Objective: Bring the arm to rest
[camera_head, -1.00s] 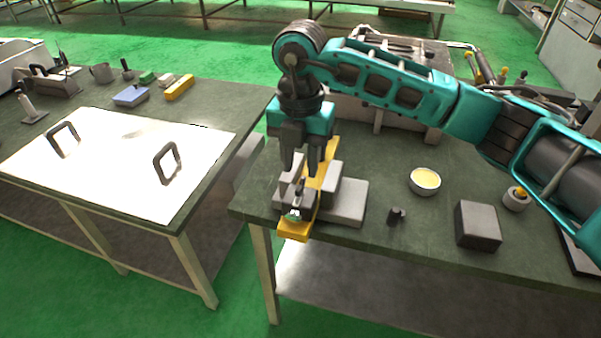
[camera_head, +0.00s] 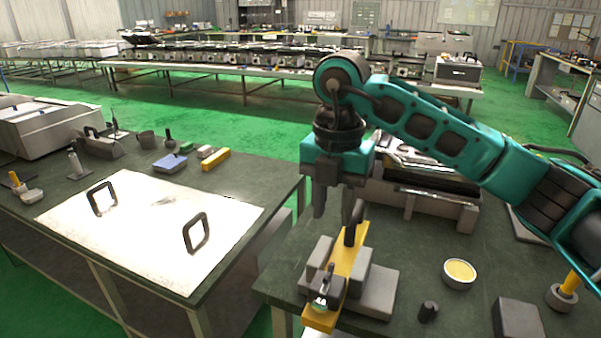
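My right gripper (camera_head: 337,203) points down above the right-hand table, its two dark fingers apart with a gap between them and nothing visible in the gap. Its arm comes in from the right, bent, in teal and black. Below it a yellow bar (camera_head: 350,262) lies in a grey block fixture (camera_head: 376,294), with a black upright handle near the fingers. I cannot tell from this angle how far the fingertips are from that handle. My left gripper is not in view.
A cup with yellow contents (camera_head: 459,274), a dark knob (camera_head: 428,312) and a grey block (camera_head: 517,318) stand on the right table. A grey metal casing (camera_head: 420,205) stands behind the gripper. The left table holds a white panel (camera_head: 150,235) with two black handles.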

